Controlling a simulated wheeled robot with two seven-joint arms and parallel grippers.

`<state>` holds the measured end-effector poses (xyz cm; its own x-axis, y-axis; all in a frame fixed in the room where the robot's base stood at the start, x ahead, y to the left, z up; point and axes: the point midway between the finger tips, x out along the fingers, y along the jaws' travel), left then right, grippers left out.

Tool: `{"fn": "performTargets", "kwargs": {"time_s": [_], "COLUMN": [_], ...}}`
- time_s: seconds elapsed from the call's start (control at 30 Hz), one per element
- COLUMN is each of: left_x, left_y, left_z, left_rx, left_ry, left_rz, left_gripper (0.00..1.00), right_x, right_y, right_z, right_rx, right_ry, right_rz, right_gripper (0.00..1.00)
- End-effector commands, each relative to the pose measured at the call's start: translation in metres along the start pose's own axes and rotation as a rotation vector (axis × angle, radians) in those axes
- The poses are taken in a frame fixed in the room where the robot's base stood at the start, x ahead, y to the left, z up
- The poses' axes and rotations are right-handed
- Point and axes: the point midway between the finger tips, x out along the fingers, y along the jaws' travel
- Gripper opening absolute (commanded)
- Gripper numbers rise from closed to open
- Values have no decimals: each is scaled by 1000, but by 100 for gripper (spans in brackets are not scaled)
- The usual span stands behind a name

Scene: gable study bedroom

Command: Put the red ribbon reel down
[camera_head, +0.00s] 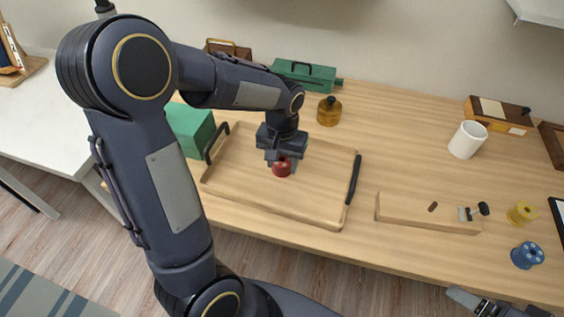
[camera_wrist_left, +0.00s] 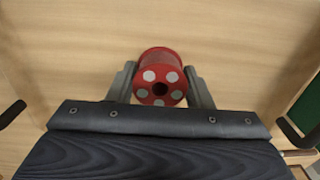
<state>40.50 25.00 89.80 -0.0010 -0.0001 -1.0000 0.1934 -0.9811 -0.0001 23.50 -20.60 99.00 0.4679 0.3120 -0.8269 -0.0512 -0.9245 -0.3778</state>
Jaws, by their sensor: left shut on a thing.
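The red ribbon reel (camera_head: 282,169) is in my left gripper (camera_head: 284,161), over the wooden tray (camera_head: 318,212) with black handles. In the left wrist view the reel (camera_wrist_left: 160,76) sits between the two fingers of the left gripper (camera_wrist_left: 160,88), its end with pale dots and a dark centre hole facing the camera. The fingers are shut on its sides. I cannot tell whether the reel touches the tray floor. My right gripper (camera_head: 478,303) shows only in part at the lower right edge of the head view; its jaws are unclear.
A green box (camera_head: 190,130) stands left of the tray. A green toolbox (camera_head: 304,75) and an amber jar (camera_head: 329,111) stand behind it. A white mug (camera_head: 467,139), a wooden block (camera_head: 426,214), a yellow reel (camera_head: 521,213) and a blue reel (camera_head: 527,255) are at right.

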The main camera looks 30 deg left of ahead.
Motion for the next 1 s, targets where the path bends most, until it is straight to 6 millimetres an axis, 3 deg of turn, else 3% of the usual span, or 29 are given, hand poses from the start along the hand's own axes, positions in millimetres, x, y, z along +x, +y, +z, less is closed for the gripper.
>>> {"fn": "performTargets", "kwargs": {"time_s": [0.43, 0.47, 0.6, 1.0], "left_x": [10, 9, 8, -1], "left_y": [0, 0, 0, 0], "left_z": [0, 0, 0, 0], "left_rx": [0, 0, 0, 0], "left_ry": [0, 0, 0, 2], "left_rz": [0, 0, 0, 1], "left_gripper": [10, 49, 67, 68], "right_x": [3, 3, 2, -1], "right_y": [2, 1, 1, 0], "right_z": [2, 1, 1, 0], "right_rx": [0, 0, 0, 0], "right_ry": [0, 0, 0, 0], "right_rz": [0, 0, 0, 0], "right_gripper": [89, 89, 89, 89]}}
